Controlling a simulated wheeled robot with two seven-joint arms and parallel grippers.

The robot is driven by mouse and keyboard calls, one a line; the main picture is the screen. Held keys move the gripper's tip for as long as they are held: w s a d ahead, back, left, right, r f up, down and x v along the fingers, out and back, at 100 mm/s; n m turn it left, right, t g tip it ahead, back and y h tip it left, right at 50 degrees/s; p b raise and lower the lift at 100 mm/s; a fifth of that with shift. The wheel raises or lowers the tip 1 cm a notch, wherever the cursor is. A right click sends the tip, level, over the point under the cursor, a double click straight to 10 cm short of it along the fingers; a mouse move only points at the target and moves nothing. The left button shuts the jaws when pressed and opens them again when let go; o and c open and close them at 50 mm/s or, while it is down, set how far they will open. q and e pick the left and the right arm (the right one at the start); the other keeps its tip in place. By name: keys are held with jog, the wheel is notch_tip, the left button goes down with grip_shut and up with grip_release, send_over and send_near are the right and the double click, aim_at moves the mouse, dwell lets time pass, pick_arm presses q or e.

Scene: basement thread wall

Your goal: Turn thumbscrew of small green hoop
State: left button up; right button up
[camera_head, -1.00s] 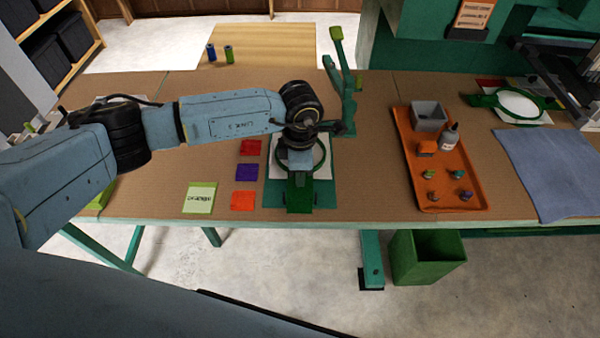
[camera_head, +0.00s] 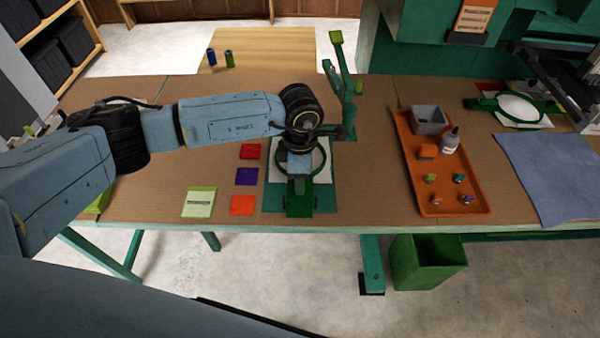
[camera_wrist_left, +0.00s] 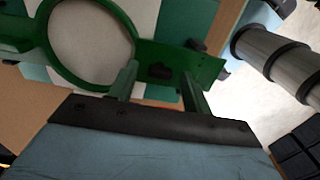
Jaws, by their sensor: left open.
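The small green hoop (camera_head: 324,160) lies around white cloth on a teal mat at the table's front edge. My left arm partly hides it in the head view. In the left wrist view the hoop's ring (camera_wrist_left: 134,45) fills the upper left, with a green bracket running right. A small dark piece, apparently the thumbscrew (camera_wrist_left: 160,71), sits on this bracket. My left gripper (camera_wrist_left: 160,82) is open, its green fingers pointing at the bracket on either side of the dark piece. Contact cannot be told. In the head view the gripper (camera_head: 300,186) is over the hoop's near end.
A green stand (camera_head: 349,105) rises just behind the hoop. Red, purple and orange squares (camera_head: 246,176) lie to its left. An orange tray (camera_head: 454,205) with a grey box, bottle and small items lies right. Another green hoop (camera_head: 487,103) is at the far right.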

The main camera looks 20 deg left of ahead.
pick_arm(q)
notch_tip(320, 180, up, 13)
jog(key=shift+r, duration=0.2)
dwell(0.4)
jog(key=shift+d, duration=0.1)
